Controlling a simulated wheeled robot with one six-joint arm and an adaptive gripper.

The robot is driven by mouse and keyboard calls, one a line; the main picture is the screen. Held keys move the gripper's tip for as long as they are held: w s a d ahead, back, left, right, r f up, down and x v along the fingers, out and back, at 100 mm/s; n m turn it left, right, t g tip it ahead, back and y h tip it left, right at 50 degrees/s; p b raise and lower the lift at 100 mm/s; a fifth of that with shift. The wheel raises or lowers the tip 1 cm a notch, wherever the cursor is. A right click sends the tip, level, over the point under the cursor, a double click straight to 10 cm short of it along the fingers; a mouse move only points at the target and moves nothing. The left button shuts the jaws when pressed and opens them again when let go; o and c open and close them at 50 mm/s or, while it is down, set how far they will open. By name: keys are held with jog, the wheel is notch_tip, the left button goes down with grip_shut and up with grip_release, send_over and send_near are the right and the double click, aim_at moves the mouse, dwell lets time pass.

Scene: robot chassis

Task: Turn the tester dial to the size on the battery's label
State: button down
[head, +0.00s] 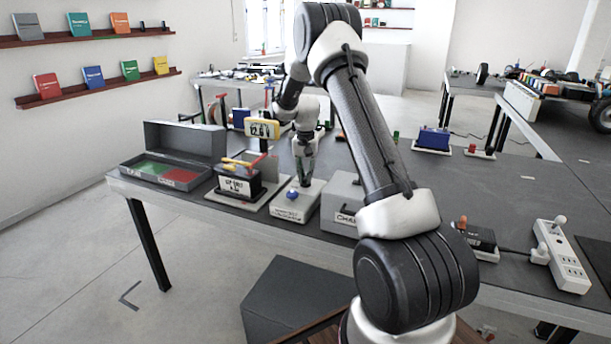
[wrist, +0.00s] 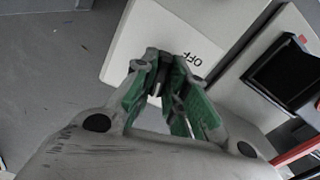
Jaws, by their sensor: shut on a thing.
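A white tester box (head: 295,213) with a blue dial (head: 292,195) and dark lettering stands near the table's front edge. It also shows in the wrist view (wrist: 130,38), where its face reads "OFF". My gripper (head: 304,184) points down over this box. In the wrist view my gripper's green-lined fingers (wrist: 163,72) are close together on its face, beside "OFF", shut on what appears to be the dial, mostly hidden there. The black battery (head: 238,186) stands just left of the box; its white label is too small to read surely.
Left of the battery lies an open grey case (head: 186,140) with green and red pads. A grey box (head: 341,198) marked "CHA..." stands close on the right. A white power strip (head: 562,262) lies at the right.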

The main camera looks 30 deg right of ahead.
jog(key=c, duration=1.4)
grip_release()
jog(key=shift+c, duration=0.2)
jog(key=shift+r, duration=0.1)
notch_tip(320, 180, up, 12)
